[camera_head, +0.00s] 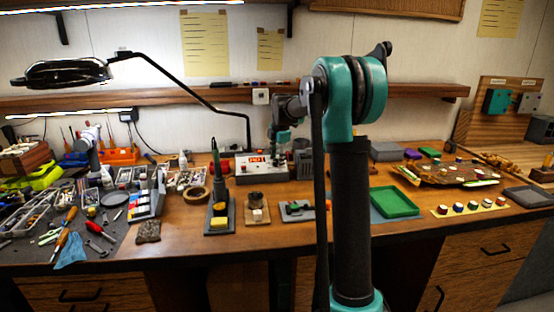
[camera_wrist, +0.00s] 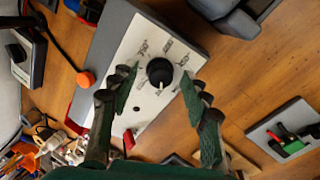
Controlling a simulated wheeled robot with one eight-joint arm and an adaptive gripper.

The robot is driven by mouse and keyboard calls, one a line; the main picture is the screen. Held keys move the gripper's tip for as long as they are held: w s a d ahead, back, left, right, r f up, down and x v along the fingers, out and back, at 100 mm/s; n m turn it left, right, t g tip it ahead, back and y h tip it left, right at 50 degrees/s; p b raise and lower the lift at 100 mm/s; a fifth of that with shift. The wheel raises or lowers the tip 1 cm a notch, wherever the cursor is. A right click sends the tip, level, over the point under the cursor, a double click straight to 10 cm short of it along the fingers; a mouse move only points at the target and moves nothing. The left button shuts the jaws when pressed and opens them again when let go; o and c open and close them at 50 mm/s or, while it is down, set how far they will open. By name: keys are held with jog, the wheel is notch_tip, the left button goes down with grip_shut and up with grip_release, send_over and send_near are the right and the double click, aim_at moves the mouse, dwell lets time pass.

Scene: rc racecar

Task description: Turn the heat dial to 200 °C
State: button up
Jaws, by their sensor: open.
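The heat dial (camera_wrist: 160,71) is a round black knob with a white pointer mark on a white panel (camera_wrist: 131,60), seen in the wrist view. Small printed labels ring the knob, too small to read. In the head view the grey and white station (camera_head: 250,177) stands at the back of the bench with a red lit display (camera_head: 256,159), whose digits I cannot read surely. My gripper (camera_wrist: 157,88) is open, its green-padded fingers on either side of the dial with gaps between. In the head view my gripper (camera_head: 284,146) is over the station's right part, largely hiding the dial.
A soldering iron in its stand (camera_head: 218,205) and a small holder (camera_head: 257,209) stand in front of the station. A dark grey object (camera_wrist: 224,18) lies close to the panel in the wrist view. A green tray (camera_head: 394,202) is to the right. Bare wood lies between.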

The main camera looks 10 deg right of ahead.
jog(key=v, duration=1.2)
